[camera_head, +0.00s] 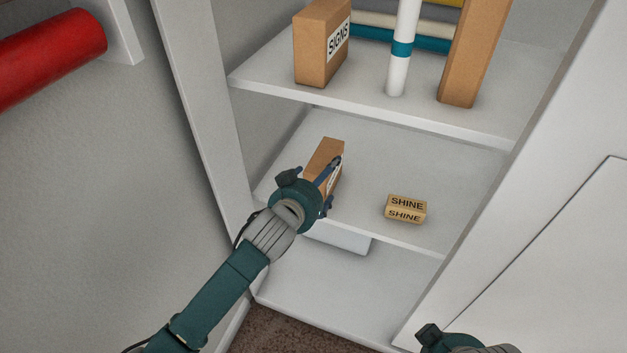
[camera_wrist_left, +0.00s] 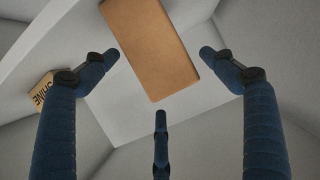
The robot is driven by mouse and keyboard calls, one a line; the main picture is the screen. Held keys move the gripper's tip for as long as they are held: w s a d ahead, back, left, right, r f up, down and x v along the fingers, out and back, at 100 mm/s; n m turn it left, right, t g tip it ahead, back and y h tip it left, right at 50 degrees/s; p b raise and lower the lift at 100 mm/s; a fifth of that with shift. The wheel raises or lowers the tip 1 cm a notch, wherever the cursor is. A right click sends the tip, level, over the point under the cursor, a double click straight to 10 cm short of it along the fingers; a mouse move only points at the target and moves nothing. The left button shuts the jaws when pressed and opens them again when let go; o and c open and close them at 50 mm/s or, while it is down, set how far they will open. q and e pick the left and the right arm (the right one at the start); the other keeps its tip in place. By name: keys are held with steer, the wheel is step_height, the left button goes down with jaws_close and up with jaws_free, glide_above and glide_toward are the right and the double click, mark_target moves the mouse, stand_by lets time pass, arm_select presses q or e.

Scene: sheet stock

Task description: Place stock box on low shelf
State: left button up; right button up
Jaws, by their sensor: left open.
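A brown cardboard box (camera_head: 325,153) with a white label on its right side is at the left of the shelf below the SIGNS box; my gripper partly hides it, and its base is hidden. In the left wrist view, its plain brown face (camera_wrist_left: 150,45) lies ahead of and between the spread fingers. My left gripper (camera_head: 333,183) is open right at the box, with visible gaps to its sides in the wrist view. The low shelf (camera_head: 375,165) is white. Only part of my right gripper (camera_head: 462,345) shows at the bottom edge; its fingers cannot be made out.
A small SHINE box (camera_head: 406,209) sits to the right on the same shelf. The upper shelf (camera_head: 270,82) holds a SIGNS box (camera_head: 318,45), a white tube (camera_head: 402,50) and a tall brown box (camera_head: 470,55). Cabinet walls flank the shelves.

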arm_select(q)
steer(key=s+a+f+g+y, duration=0.1)
steer(key=s+a+f+g, duration=0.2)
steer(key=s, duration=0.9)
steer(key=s+a+f+n+g+y, duration=0.1)
steer(key=s+a+f+g, duration=0.2)
steer(key=s+a, duration=0.6)
steer(key=s+a+f+g+y, duration=0.2)
steer(key=s+a+f, duration=0.4)
steer(key=s, duration=0.8)
steer(key=shift+s+n+g+p, duration=0.3)
steer(key=shift+s+g+p, duration=0.15)
steer(key=shift+g, duration=0.25)
steer(key=shift+w+a+r+p, duration=0.1)
steer(key=shift+w+p, duration=0.05)
steer(key=shift+p, duration=0.35)
